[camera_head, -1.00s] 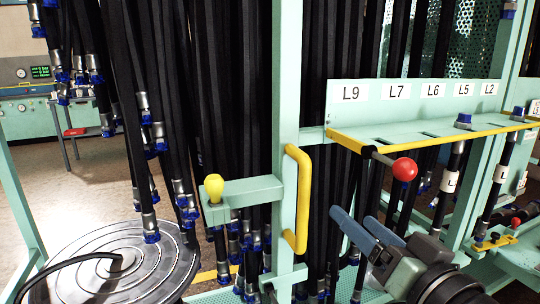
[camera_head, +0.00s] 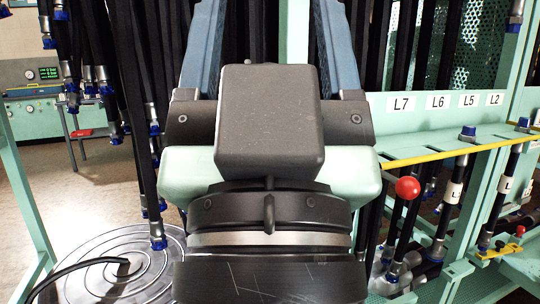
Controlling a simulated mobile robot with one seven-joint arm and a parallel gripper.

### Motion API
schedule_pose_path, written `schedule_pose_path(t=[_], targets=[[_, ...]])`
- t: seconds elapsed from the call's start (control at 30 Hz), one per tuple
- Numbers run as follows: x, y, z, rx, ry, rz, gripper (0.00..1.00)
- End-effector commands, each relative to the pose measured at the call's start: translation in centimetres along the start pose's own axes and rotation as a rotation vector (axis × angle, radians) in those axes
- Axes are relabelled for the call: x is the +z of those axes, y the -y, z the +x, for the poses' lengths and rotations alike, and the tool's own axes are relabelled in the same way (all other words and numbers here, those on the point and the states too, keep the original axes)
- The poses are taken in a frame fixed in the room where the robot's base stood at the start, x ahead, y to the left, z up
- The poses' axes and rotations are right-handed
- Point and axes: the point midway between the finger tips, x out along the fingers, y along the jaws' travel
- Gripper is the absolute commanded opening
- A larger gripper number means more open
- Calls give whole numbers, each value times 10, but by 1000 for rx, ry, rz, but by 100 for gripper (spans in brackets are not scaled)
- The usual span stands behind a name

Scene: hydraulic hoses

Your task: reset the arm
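My gripper (camera_head: 268,20) fills the middle of the head view, seen from behind and close to the camera. Its two blue fingers rise on the left and right of a dark grey housing and stand well apart. Nothing shows held between them, only hanging black hoses in the background; the fingertips run to or past the top edge. The gripper and my wrist hide the middle of the hose rack, including the L9 label area.
A green rack shelf with a yellow edge (camera_head: 455,151) and labels L7 to L2 stands at right. A red ball knob (camera_head: 407,187) sticks out below it. Black hoses hang at left above a round ridged metal plate (camera_head: 85,265). A console (camera_head: 40,100) stands far left.

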Motion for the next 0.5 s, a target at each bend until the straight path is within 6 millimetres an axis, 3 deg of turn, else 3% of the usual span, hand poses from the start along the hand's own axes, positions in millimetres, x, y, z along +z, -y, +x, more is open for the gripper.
schedule_pose_path(t=[0.03,0.2,0.33,0.5], targets=[[-26,0,28,0,0,0,69],[-61,0,67,-1,3,0,69],[-81,0,89,-1,5,0,69],[-94,0,102,-1,6,1,69]])
